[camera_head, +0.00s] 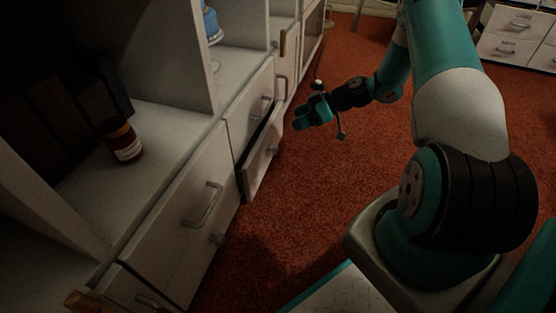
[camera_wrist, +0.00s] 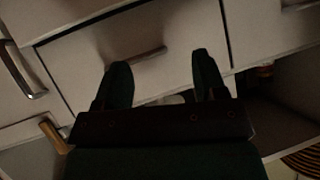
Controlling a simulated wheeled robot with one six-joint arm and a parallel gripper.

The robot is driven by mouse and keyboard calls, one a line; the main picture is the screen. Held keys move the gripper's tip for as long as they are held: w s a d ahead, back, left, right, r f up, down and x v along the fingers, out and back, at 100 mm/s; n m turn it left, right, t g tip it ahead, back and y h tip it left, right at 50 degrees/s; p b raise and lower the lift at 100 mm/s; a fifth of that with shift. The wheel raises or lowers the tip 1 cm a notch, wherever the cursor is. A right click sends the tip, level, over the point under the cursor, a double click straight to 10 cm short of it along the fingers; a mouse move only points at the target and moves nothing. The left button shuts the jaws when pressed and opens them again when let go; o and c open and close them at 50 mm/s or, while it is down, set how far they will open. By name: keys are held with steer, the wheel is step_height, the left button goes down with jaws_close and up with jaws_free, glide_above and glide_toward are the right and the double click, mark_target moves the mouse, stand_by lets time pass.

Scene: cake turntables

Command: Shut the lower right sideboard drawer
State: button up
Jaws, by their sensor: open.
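The lower right sideboard drawer (camera_head: 263,160) stands partly open in the head view, its front jutting out with a dark gap along its top. The closed-looking upper drawer (camera_head: 250,108) with a bar handle is above it. My gripper (camera_head: 300,124) is open and empty, in front of the sideboard and a little right of the open drawer, apart from it. In the tilted, upside-down wrist view, my fingers (camera_wrist: 162,78) are spread before the upper drawer front (camera_wrist: 85,75). The lower drawer seems to be at the top edge there, mostly cut off.
Another drawer front (camera_head: 190,215) with a handle is nearer me on the sideboard (camera_head: 165,110). A jar (camera_head: 124,143) stands on its open shelf, and a blue object (camera_head: 211,25) is farther along. Red carpet (camera_head: 300,200) is clear in front. A white cabinet (camera_head: 515,45) stands far right.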

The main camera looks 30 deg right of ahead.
steer(key=s+d+f+t+h+b, duration=0.1)
steer(key=s+d+f+t, duration=0.1)
steer(key=d+f, duration=0.3)
steer(key=s+d+f+t+b, duration=0.1)
steer(key=s+d+f+t, duration=0.1)
steer(key=f, duration=0.6)
steer(key=b+x, duration=0.9)
steer(key=x, duration=0.8)
steer(key=shift+d+m+b, duration=0.15)
steer(key=shift+m+b, duration=0.2)
steer(key=shift+m, duration=0.05)
